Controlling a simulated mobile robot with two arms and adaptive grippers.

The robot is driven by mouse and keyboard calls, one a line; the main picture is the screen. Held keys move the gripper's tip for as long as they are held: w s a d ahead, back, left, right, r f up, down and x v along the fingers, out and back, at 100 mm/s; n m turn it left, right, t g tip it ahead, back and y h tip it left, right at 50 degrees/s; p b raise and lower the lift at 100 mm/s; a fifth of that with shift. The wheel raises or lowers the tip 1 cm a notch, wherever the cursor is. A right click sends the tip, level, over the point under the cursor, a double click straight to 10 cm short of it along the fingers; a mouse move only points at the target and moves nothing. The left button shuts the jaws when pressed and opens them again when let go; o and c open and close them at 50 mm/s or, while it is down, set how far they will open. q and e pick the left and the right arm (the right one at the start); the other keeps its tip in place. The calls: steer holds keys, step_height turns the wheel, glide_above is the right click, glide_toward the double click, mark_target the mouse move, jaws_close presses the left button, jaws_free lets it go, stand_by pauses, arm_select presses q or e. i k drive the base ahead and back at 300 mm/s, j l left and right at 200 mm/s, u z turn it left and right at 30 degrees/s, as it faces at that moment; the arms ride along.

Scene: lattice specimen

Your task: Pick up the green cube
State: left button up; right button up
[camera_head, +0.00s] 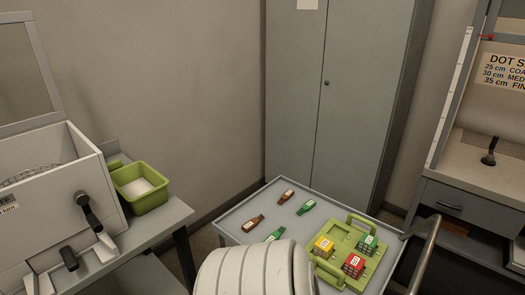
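The green cube (367,244) sits on a green tray (348,231) on a grey table, at the tray's back right. It has a white label on top. A yellow cube (323,247) and a red cube (353,265) are on the same tray, to its left and in front of it. Neither of my grippers shows in the head view.
A ribbed white part of mine covers the table's front. A green bin (140,188) stands on the left bench; a grey cabinet (340,90) is behind.

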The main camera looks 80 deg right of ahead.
mark_target(368, 244)
steer(key=z, duration=3.5)
